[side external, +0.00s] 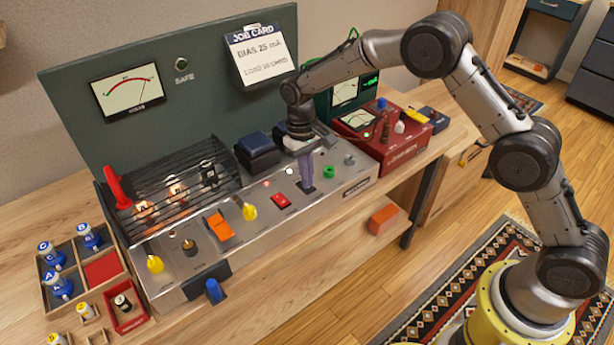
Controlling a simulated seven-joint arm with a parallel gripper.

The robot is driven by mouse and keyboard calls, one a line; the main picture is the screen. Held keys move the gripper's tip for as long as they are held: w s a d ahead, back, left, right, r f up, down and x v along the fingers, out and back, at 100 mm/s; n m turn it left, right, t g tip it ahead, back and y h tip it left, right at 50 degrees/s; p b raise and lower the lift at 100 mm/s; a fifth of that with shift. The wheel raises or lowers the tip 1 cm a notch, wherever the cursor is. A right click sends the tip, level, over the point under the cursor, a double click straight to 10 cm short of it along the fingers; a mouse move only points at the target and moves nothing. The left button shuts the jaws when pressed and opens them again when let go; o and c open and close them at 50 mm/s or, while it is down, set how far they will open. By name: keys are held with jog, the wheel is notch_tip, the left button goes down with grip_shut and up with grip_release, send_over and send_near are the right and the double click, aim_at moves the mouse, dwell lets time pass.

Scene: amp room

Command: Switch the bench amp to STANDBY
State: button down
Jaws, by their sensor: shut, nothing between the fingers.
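The bench amp (262,232) is a long grey metal chassis on the wooden bench. I cannot read which control is marked STANDBY. My gripper (306,190) points down over the amp's right half, just right of the red rocker. Its fingers are shut and empty. I cannot tell whether the tips touch the panel. The fingers hide a small part of the panel behind them.
A black grille (185,180) covers glowing tubes at left, with a red handle (117,188) beside it. A red unit (402,148) stands behind right.

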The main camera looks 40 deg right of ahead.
aim_at(299, 182)
jog(key=shift+f, duration=0.1)
jog(key=shift+s+f, duration=0.15)
jog(key=shift+f, duration=0.15)
dwell(0.3)
jog(key=shift+w, duration=0.8)
jog(key=shift+r, duration=0.15)
notch_tip(299, 182, up, 14)
jog(key=w, duration=0.1)
jog(key=shift+w, duration=0.35)
